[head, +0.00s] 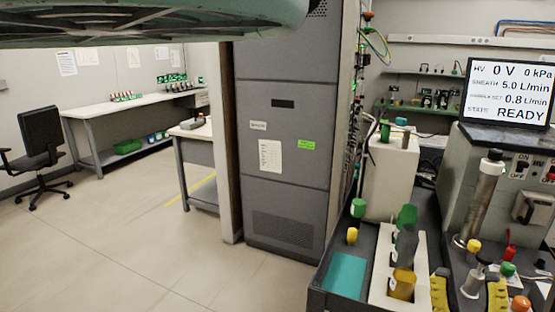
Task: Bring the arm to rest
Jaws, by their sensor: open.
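A large grey-green part of my own arm (150,22) fills the top left of the head view, close to the camera. My gripper is not in view, so its place and what it may hold cannot be seen.
A tall grey cabinet (285,130) stands in the centre. At right, a bench has a dark tray (345,292), a white rack (415,245) with capped vials, and a screen (508,92) reading READY. A chair (40,150) and a long table (130,105) stand left. Floor between is clear.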

